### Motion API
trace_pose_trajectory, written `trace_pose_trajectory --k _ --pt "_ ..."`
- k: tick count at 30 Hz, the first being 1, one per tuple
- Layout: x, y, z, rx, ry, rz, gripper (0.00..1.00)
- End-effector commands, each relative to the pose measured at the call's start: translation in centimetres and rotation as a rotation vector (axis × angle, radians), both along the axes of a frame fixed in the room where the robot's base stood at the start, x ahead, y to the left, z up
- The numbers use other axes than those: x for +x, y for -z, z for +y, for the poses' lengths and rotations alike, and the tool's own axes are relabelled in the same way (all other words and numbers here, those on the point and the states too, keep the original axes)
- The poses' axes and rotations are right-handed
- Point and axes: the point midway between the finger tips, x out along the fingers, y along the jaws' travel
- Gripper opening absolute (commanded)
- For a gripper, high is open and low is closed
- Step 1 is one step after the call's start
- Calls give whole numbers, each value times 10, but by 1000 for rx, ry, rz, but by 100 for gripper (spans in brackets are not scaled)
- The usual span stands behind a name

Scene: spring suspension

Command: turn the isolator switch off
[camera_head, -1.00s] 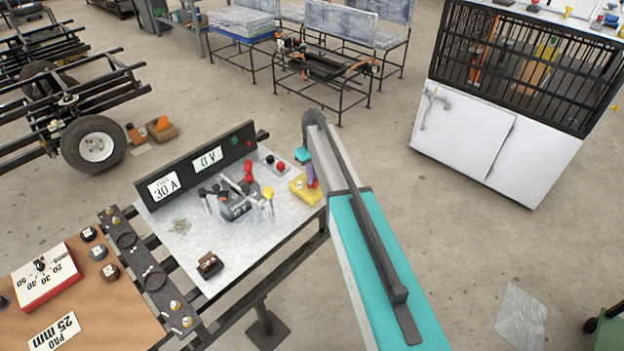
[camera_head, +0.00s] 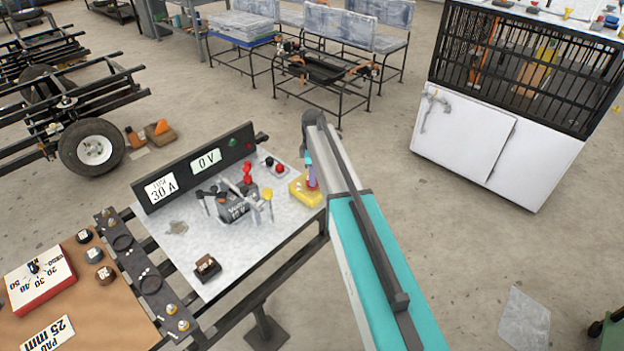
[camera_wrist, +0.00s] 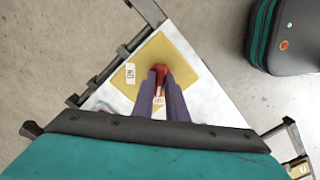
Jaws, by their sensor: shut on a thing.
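The isolator switch is a yellow box (camera_head: 303,191) at the right end of the grey-white bench panel, below my arm's end in the head view. In the wrist view its yellow plate (camera_wrist: 185,62) carries a red handle (camera_wrist: 161,68) and a small white label. My gripper (camera_wrist: 160,72) has its two purple fingers close together around the red handle, shut on it. The fingers and my arm hide part of the handle.
On the panel (camera_head: 205,240) stand a grey motor-like block (camera_head: 235,208) with several terminals, red and black knobs (camera_head: 274,165) and a brown block (camera_head: 207,267). A black display board (camera_head: 195,168) reads 30 A and 0 V.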

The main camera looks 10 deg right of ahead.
Motion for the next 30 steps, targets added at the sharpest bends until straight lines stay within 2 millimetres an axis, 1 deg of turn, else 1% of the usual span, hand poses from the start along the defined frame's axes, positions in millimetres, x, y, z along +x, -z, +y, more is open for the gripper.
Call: trace_pose_trajectory --k 1,8,21,22,24,25,30 --pt "-2 1 4 5 -26 4 0" --pt "-2 1 4 6 -99 5 0" --pt "-3 1 5 7 -113 7 0" --pt "-3 1 5 7 -113 7 16" --pt "-2 1 5 6 -113 6 28" --pt "-2 1 4 6 -112 6 31" --pt "-1 1 3 4 -110 3 31"
